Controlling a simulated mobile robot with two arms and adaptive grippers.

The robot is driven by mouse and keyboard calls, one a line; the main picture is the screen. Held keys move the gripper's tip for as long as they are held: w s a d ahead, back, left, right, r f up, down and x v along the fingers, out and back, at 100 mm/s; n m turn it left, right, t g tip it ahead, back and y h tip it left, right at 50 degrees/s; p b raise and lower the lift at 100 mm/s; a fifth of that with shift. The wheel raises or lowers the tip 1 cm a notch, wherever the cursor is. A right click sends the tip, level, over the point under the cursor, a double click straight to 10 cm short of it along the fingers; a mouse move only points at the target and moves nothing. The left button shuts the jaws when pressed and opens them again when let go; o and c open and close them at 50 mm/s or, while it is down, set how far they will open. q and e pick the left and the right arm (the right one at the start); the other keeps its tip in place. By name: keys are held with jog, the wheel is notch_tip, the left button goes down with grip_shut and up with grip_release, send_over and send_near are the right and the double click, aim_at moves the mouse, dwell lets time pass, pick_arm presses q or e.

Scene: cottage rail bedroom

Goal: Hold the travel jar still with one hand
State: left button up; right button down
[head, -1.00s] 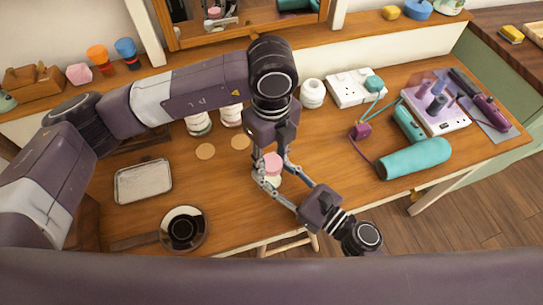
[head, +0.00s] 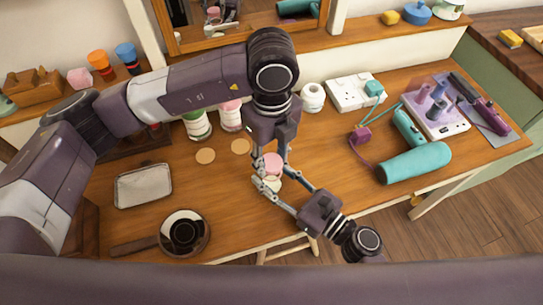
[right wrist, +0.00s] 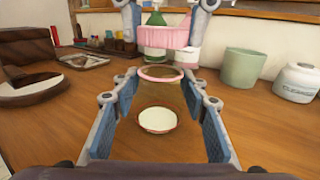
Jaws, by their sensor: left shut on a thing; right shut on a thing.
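A small pink lid (head: 273,162) is between my left gripper's fingers (head: 273,167), which reach down from above. The lid also shows in the right wrist view (right wrist: 160,37), with a gap below it. The travel jar (head: 272,184) is just under it, pale and mostly hidden by fingers in the head view. In the right wrist view its clear body with a pink rim (right wrist: 160,74) sits between the blue pads of my right gripper (right wrist: 163,115). A white disc shows low between the pads; I cannot tell whether it is inside the jar. Both grippers are shut on their things.
A teal cylinder (head: 414,162) and a white power strip (head: 350,90) are on the right. Front middle wood is clear.

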aim_at(271, 162)
pick_arm(q)
jog(key=shift+r, duration=2.05)
pick_arm(e)
jog(key=c, duration=1.1)
grip_release()
